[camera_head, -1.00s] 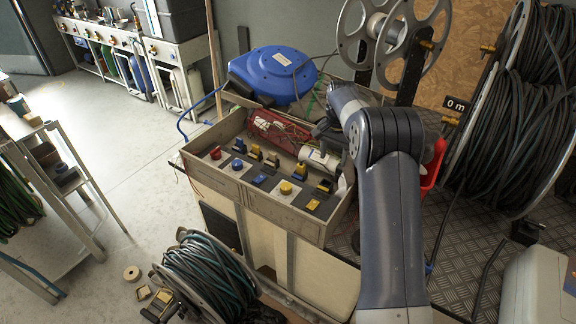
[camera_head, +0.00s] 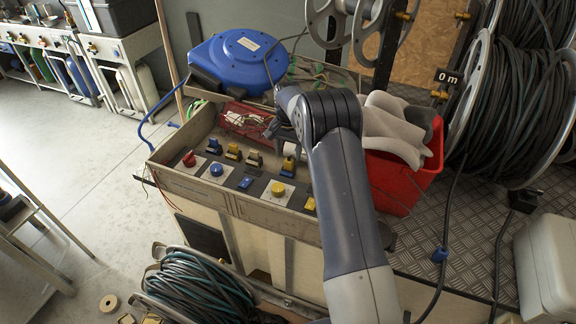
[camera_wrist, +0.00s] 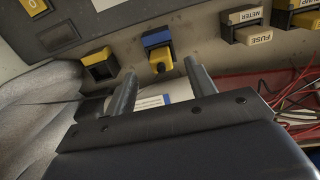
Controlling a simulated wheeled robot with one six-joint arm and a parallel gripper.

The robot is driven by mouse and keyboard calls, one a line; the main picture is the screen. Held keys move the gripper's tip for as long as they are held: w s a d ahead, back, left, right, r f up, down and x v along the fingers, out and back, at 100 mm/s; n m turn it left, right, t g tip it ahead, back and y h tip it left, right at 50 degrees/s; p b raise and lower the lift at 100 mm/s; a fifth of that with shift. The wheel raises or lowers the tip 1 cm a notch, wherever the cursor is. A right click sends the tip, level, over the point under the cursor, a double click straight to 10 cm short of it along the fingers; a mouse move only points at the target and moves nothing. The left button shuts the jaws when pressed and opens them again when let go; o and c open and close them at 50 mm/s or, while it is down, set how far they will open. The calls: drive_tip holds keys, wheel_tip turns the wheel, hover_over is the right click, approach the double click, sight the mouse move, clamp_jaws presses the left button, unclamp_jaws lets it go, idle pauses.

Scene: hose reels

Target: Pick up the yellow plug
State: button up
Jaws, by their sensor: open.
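In the wrist view a yellow plug (camera_wrist: 161,61) sits at a blue-topped socket (camera_wrist: 157,38) on the grey panel. My gripper (camera_wrist: 160,69) is open, with its two fingers pointing at the panel on either side of the plug and nothing visibly held. I cannot tell whether the fingers have reached the plug's depth. My gripper there is small and partly hidden by my wrist.
Red wires (camera_wrist: 295,95) lie nearby. A white labelled object (camera_wrist: 152,102) lies behind the fingers. A red bin (camera_head: 400,180) with grey cloth stands right of the panel.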

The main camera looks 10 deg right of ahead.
sight(289, 160)
drive_tip(key=shift+w+d+f+p, duration=0.15)
drive_tip(key=shift+f+p, duration=0.1)
drive_tip(key=shift+f, duration=1.1)
drive_tip(key=shift+w+a+f+p, duration=0.1)
drive_tip(key=shift+f+p, duration=0.1)
drive_tip(key=shift+f, duration=1.1)
drive_tip(key=c, duration=1.1)
